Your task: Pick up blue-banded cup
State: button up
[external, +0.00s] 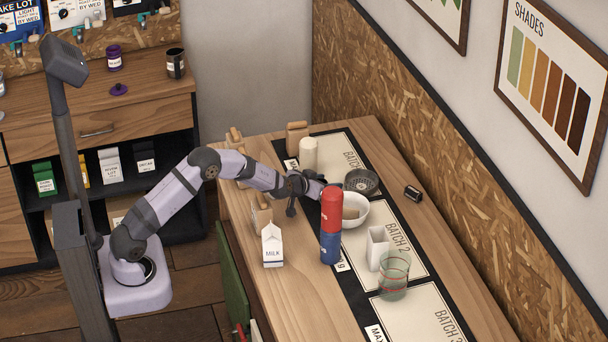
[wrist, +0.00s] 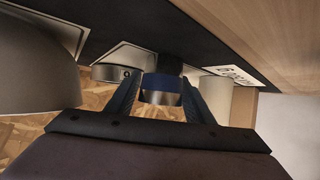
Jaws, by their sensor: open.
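The blue-banded cup (wrist: 161,97) shows in the wrist view as a small grey cylinder with a dark blue band. It sits between the two fingers of my gripper (wrist: 161,86), near their tips. The fingers are apart on either side of it, and I cannot tell whether either touches it. In the external view my gripper (external: 306,191) is low over the table, left of the white bowl (external: 356,212). The cup cannot be made out there; my gripper seems to cover it.
A red-and-blue cylinder (external: 331,226) and a milk carton (external: 272,246) stand in front of my gripper. A cream canister (external: 308,154) and metal dish (external: 361,181) are behind. A white container (external: 377,248) and red-banded glass (external: 394,275) stand front right.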

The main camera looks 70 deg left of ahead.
jog(key=c, duration=0.8)
